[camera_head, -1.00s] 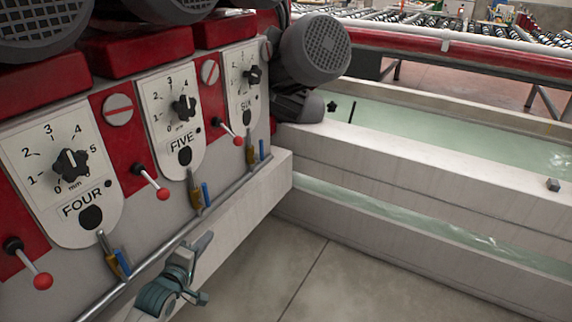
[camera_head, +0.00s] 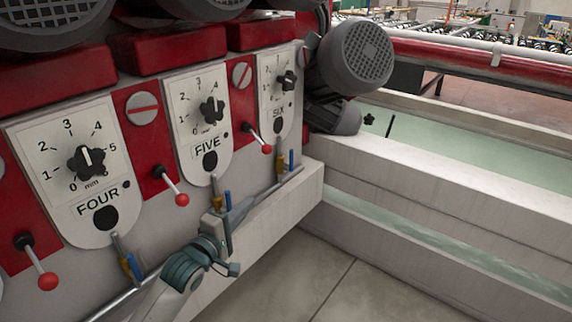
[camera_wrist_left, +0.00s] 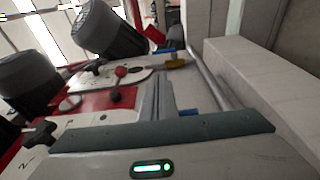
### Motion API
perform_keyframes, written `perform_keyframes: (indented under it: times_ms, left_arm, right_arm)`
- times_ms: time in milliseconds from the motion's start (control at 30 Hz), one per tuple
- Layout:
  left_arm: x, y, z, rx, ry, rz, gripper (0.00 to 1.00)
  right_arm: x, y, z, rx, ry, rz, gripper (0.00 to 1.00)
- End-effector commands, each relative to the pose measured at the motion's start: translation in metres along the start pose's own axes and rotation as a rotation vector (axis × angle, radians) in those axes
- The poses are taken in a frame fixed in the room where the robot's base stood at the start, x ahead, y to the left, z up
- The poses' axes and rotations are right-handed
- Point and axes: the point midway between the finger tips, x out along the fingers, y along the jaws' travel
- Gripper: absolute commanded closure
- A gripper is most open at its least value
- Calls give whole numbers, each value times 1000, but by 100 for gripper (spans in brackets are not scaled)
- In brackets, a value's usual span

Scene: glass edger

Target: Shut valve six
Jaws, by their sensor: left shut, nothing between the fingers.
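Valve six is the brass valve with a blue handle (camera_head: 291,160) on the pipe below the dial panel marked SIX (camera_head: 277,95). The handle stands upright beside its brass body. In the left wrist view the brass part of a valve (camera_wrist_left: 177,62) shows beyond my fingers, probably valve six. My left gripper (camera_head: 240,211) is shut and empty, in front of the pipe below the panel marked FIVE (camera_head: 207,148). It is to the left of valve six and apart from it. In the left wrist view its fingers (camera_wrist_left: 163,95) are together. My right gripper is out of view.
Valve five's blue handle (camera_head: 228,200) is close to my left gripper. Another blue-handled valve (camera_head: 134,267) is below FOUR. Red-knobbed levers (camera_head: 182,199) stick out from the panel. A white ledge (camera_head: 290,205) runs below the pipe; water troughs (camera_head: 440,150) lie right.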

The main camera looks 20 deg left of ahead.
Motion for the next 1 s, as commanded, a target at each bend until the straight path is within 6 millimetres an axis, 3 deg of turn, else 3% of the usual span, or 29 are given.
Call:
perform_keyframes:
  times_ms: [267, 1000]
  left_arm:
    - [32, 1, -1, 2, 1, 2, 100]
    - [157, 1, -1, 2, 1, 0, 100]
  right_arm:
    - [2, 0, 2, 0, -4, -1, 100]
    - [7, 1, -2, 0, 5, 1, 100]
